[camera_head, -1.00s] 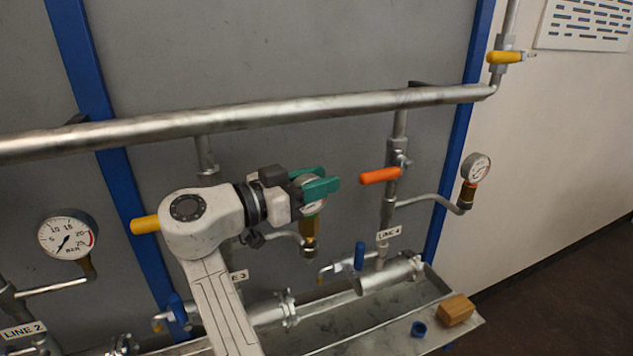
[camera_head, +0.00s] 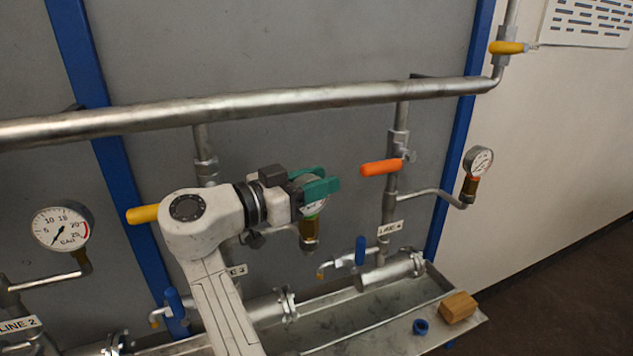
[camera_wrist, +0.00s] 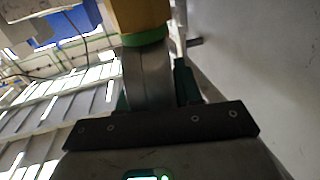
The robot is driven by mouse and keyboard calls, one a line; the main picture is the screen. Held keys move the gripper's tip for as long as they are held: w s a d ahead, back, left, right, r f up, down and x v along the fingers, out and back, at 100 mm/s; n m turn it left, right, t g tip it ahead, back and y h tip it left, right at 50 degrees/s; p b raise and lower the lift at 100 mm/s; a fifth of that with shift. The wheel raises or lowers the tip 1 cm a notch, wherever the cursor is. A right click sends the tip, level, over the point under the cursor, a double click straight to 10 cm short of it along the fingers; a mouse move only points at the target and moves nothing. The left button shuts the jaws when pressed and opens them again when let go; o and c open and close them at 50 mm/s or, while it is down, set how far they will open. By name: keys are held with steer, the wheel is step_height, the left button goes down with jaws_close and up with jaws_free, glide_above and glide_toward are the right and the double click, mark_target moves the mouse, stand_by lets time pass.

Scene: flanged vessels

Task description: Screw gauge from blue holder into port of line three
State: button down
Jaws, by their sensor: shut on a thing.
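My gripper (camera_head: 316,188), with green fingers, is shut on the gauge. The gauge (camera_head: 313,208) has a round face, partly hidden by the fingers, and hangs upright with its brass stem (camera_head: 309,232) pointing down. The stem's lower end is at the end of line three's side pipe (camera_head: 270,234). I cannot tell whether it is seated or threaded in the port. In the wrist view the grey gauge body (camera_wrist: 148,80) lies between the fingers, with a green band and yellow-brown part beyond. The blue holder (camera_head: 420,327) stands empty on the tray at right.
Line four's gauge (camera_head: 478,160) and orange valve handle (camera_head: 381,167) are to the right. Line two's gauge (camera_head: 62,227) is at left. A wooden block (camera_head: 458,307) sits beside the holder. A thick horizontal pipe (camera_head: 300,103) runs above my gripper.

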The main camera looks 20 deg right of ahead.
steer(key=c, duration=0.7)
jaws_free()
steer(key=shift+a, duration=0.1)
steer(key=a+b, duration=0.1)
steer(key=a, duration=0.2)
steer(key=s+a+b, duration=0.1)
steer(key=a, duration=0.3)
steer(key=s+a+b, duration=0.1)
steer(key=a, duration=0.2)
steer(key=shift+a+b, duration=0.2)
steer(key=shift+b, duration=0.1)
